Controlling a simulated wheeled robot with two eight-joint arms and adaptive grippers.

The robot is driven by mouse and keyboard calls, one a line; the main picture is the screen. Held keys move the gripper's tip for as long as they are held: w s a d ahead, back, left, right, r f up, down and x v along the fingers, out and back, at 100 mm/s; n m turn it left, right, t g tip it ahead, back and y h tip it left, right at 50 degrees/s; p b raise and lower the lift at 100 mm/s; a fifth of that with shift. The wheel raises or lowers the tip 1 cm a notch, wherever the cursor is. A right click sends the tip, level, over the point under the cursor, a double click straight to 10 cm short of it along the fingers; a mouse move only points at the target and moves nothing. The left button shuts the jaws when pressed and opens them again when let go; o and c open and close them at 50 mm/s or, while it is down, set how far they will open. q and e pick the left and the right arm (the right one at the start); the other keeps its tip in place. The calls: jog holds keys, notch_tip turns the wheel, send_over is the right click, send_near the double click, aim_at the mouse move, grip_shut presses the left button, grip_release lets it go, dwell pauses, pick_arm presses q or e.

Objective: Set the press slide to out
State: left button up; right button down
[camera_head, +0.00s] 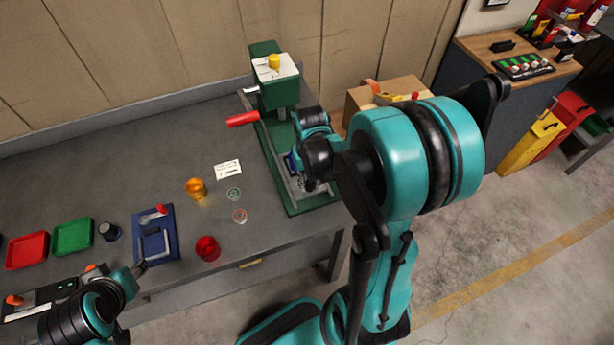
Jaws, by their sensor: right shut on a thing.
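The green press (278,90) stands at the right end of the grey table, with a red lever handle (243,119) pointing left and a yellow knob on top. Its green base (313,203) runs toward the table's front edge, with grey rails along it. My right gripper (295,168) is low over this base and shut on the press slide; my arm hides most of the slide and the grip, so how far out it stands cannot be told. My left gripper (138,270) is at the table's front left, by the blue fixture, its fingers too small to judge.
A blue fixture (155,243) with a red knob, an amber cup (196,188), a red cup (207,248), a white card (227,169) and red and green trays (72,237) are on the table. A cardboard box (398,84) stands right of the press.

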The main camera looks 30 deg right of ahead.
jog(key=shift+s+f, duration=0.1)
jog(key=shift+s, duration=0.15)
jog(key=c, duration=1.6)
grip_release()
jog(key=shift+o, duration=1.4)
jog(key=shift+s, duration=0.1)
jog(key=shift+r, duration=0.25)
notch_tip(320, 180, up, 12)
jog(key=shift+f, duration=0.15)
jog(key=shift+a, duration=0.1)
